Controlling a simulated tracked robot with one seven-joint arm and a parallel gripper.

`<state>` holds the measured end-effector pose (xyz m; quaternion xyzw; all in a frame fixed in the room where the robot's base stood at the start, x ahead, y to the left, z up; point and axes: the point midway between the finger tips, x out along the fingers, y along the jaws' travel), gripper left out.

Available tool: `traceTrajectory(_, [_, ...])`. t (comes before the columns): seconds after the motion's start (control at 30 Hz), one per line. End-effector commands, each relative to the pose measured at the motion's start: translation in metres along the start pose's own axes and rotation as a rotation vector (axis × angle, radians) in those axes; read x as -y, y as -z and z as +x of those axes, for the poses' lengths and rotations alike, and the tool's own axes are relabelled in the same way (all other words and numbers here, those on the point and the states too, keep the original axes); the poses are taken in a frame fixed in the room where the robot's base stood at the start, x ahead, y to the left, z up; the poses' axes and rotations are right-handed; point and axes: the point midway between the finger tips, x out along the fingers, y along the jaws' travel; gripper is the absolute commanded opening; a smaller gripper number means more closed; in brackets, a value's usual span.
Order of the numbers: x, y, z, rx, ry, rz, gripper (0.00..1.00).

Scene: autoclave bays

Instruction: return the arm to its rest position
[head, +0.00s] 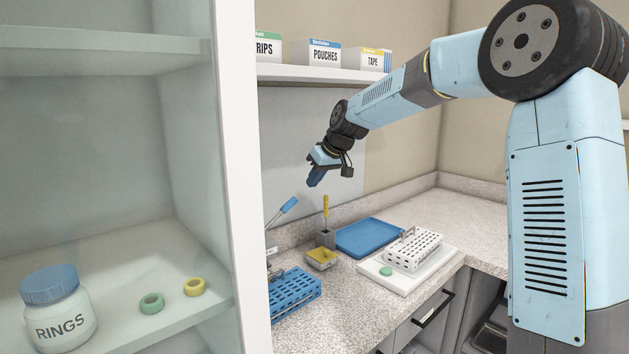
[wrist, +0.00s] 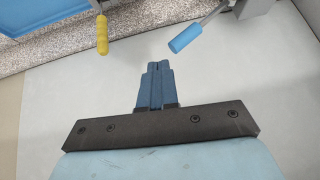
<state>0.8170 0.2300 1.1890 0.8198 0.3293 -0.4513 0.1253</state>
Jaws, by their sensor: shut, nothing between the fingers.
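My arm is light blue and reaches from the right side of the head view, up over the counter. My gripper (head: 316,181) hangs in the air above the back of the counter, in front of the grey wall panel, pointing down. In the wrist view its blue fingers (wrist: 156,70) are together, with nothing between them. The gripper touches nothing that I can see. Below it stand a yellow-handled tool (head: 326,207) in a small grey holder and a blue-handled tool (head: 288,206). Both handles also show near the top of the wrist view.
The counter (head: 360,290) holds a blue tray (head: 369,237), a white rack (head: 413,252) on a white board, a blue rack (head: 294,289) and a yellow dish (head: 321,259). A cabinet's white edge (head: 238,150) stands left. Boxes line the wall shelf (head: 310,74) above.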

Motion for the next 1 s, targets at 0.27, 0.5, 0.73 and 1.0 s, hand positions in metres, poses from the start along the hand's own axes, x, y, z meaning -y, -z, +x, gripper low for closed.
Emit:
traceTrajectory(0.27, [-0.001, 0.0, 0.0, 0.0, -0.001, 0.001, 0.0])
traceTrajectory(0.5, [0.009, -0.021, -0.021, 0.033, -0.052, 0.01, 0.0])
traceTrajectory(0.73, [0.024, -0.071, -0.068, 0.091, -0.16, 0.058, 0.0])
traceTrajectory(1.0, [0.039, -0.139, -0.127, 0.127, -0.278, 0.148, 0.0])
